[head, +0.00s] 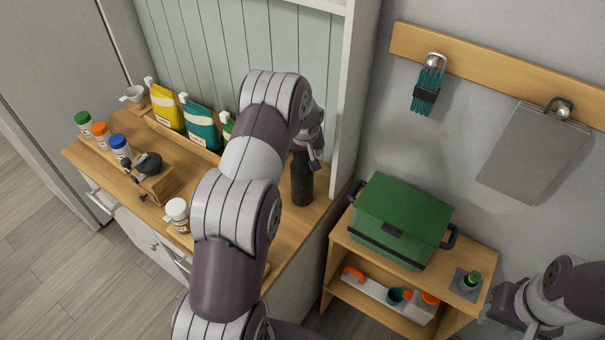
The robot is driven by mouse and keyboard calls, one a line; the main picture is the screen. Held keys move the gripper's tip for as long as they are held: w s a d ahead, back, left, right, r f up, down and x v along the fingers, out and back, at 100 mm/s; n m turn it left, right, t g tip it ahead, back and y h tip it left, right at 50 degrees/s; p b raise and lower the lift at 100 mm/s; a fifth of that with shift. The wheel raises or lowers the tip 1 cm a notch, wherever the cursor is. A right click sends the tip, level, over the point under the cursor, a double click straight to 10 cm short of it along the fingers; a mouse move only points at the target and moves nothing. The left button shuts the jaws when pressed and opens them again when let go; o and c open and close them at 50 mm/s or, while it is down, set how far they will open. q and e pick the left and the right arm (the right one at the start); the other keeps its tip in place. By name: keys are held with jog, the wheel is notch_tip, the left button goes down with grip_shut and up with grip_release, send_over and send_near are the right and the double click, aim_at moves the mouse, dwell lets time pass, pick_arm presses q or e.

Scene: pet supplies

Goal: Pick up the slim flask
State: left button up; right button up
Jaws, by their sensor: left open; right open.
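A slim dark flask (302,186) stands upright near the right end of the wooden cabinet top. My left gripper (311,155) is at the flask's upper part, with its jaws open. My own arm covers part of it, and I cannot tell whether the flask's neck lies between the fingers or beside them. My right gripper (503,308) is open and empty at the lower right, beside the small shelf's right end and away from the flask.
Several capped jars, including a white one (177,212), and a small wooden stand (158,187) are on the cabinet top (285,232). Pouches, including a yellow one (167,107), line its back. A white upright post (354,95) rises close right of the flask. A green box (402,215) tops the small shelf.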

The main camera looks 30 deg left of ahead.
pick_arm(q)
jog(key=shift+w+a+f, duration=0.1)
jog(key=shift+w+f, duration=0.05)
jog(key=shift+s, duration=0.25)
jog(key=shift+c, duration=1.2)
jog(key=shift+s+r, duration=0.1)
jog(key=shift+r, duration=0.1)
jog(key=c, duration=0.5)
grip_shut()
